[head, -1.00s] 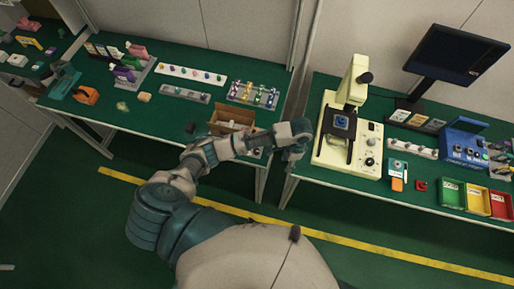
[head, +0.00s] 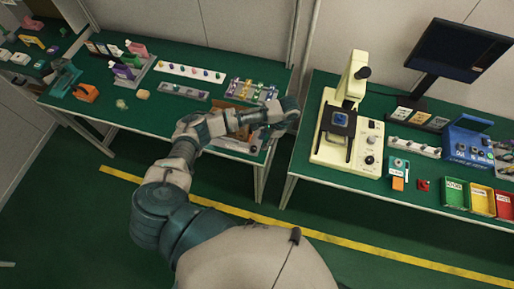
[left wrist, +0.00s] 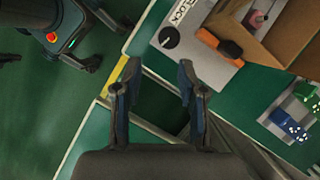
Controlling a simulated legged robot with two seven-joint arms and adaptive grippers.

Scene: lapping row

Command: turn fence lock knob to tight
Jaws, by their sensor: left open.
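A round black knob with a pale mark (left wrist: 169,37) sits on a light grey plate (left wrist: 195,22) with partly readable lettering, near the table edge in the left wrist view. In the head view a small dark knob (head: 253,149) shows at the front edge of the left bench, below my forearm; its setting is too small to read. My left gripper (left wrist: 158,75) is open and empty, its fingertips apart from the knob and over the bench edge. In the head view it (head: 288,108) is at the bench's right end. My right gripper is not in view.
An open cardboard box (left wrist: 288,35) and an orange-and-black part (left wrist: 220,45) are close to the knob. Blue and green pieces (left wrist: 286,124) lie beyond. A cream microscope (head: 345,130) stands on the right bench (head: 305,165), across a gap.

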